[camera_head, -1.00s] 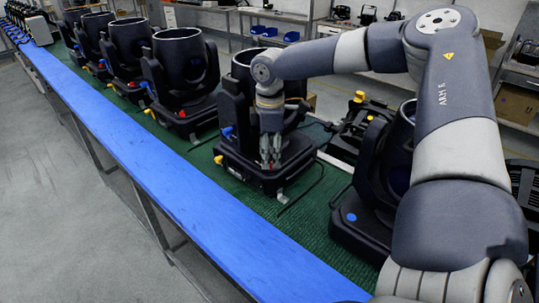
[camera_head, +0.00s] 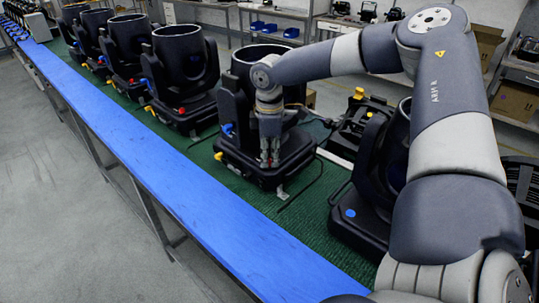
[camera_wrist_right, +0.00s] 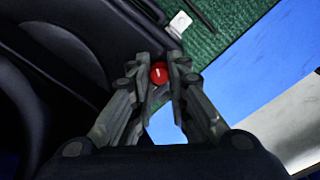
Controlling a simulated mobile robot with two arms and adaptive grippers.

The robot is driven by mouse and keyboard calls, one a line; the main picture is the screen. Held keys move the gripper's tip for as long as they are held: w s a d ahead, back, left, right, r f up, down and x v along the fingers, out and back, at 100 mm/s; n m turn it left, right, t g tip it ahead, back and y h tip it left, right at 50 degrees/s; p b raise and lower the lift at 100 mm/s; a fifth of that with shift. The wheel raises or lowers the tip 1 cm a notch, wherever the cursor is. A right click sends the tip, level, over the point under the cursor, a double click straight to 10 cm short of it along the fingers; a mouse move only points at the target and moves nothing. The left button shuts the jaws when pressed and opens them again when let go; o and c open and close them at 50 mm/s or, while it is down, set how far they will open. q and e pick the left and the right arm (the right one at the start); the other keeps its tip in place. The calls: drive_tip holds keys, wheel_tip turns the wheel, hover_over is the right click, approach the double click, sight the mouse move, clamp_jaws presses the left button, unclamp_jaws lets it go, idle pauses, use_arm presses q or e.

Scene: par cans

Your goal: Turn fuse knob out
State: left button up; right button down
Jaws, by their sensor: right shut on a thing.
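The red fuse knob (camera_wrist_right: 158,73) has a short white mark on its face. In the right wrist view it sits between the fingertips of my right gripper (camera_wrist_right: 160,78), which is shut on it. In the head view my right gripper (camera_head: 270,160) points down at the base of a black par can (camera_head: 232,125). The knob is hidden behind the fingers there. The can stands upright, with a yellow knob (camera_head: 218,156) and a blue knob (camera_head: 228,129) on its base. My left gripper is not in view.
More black par cans (camera_head: 180,75) stand in a row to the left on the green mat (camera_head: 245,198). Another can with a blue knob (camera_head: 351,213) is close on the right. A blue table edge (camera_head: 150,150) runs along the front. A dark cable lies beside the base.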

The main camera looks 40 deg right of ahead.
drive_tip(key=shift+m, duration=1.2)
drive_tip(key=c, duration=1.5)
unclamp_jaws()
drive_tip(key=shift+r, duration=0.15)
drive_tip(key=r, duration=1.1)
drive_tip(key=shift+s+a+r, duration=0.15)
drive_tip(key=shift+a+r, duration=0.15)
drive_tip(key=shift+r, duration=0.1)
drive_tip(key=shift+f, duration=0.1)
